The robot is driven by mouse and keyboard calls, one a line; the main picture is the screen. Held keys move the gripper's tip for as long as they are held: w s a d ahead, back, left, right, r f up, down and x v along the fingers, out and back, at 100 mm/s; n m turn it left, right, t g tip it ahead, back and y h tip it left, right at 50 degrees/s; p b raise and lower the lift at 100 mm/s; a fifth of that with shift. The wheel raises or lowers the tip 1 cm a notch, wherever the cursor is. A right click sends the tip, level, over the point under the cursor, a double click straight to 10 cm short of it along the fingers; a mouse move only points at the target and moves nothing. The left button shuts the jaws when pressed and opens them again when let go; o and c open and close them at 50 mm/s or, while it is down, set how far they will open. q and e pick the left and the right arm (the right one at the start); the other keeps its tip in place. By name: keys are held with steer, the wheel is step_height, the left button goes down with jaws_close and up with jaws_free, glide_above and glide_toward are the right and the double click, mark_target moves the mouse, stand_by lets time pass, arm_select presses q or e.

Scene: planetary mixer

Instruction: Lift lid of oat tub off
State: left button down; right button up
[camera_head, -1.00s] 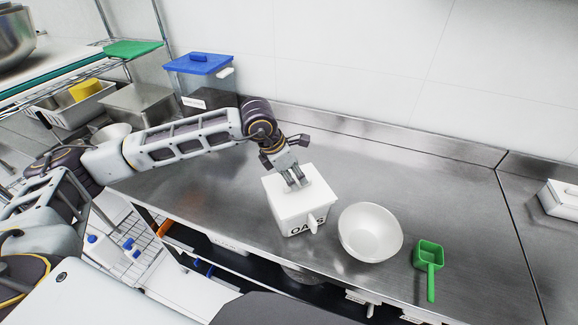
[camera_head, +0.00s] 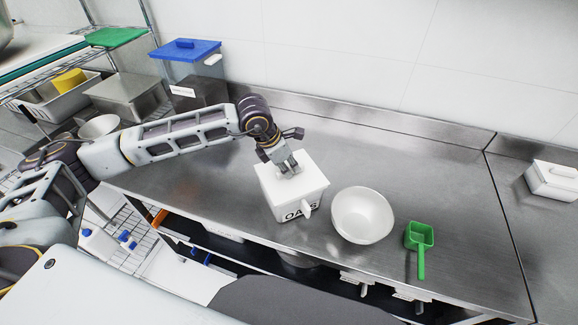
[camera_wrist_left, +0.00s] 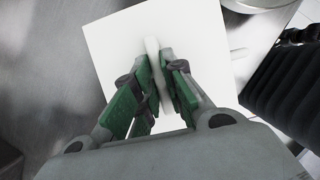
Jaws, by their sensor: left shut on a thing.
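The white oat tub (camera_head: 290,209), marked with dark letters on its front, stands on the steel counter. Its flat white lid (camera_head: 312,178) is on top, and I see no gap between lid and tub. My left gripper (camera_head: 289,170) is above the lid. In the left wrist view, its green-padded fingers (camera_wrist_left: 162,88) are closed on the lid's raised white handle (camera_wrist_left: 153,48), with the lid's flat top (camera_wrist_left: 108,47) around them. The fingers hide part of the handle. My right gripper is not in view.
A white bowl (camera_head: 362,215) stands just right of the tub, with a green scoop (camera_head: 419,237) beyond it. A blue-lidded bin (camera_head: 187,62) stands at the back left. A small white container (camera_head: 552,180) is at far right. The counter behind the tub is clear.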

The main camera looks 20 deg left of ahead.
arm_select(q)
steer(key=shift+r+p, duration=0.4)
steer(key=shift+r, duration=0.9)
stand_by(0.7)
steer(key=shift+r+p, duration=0.4)
steer(key=shift+r, duration=1.55)
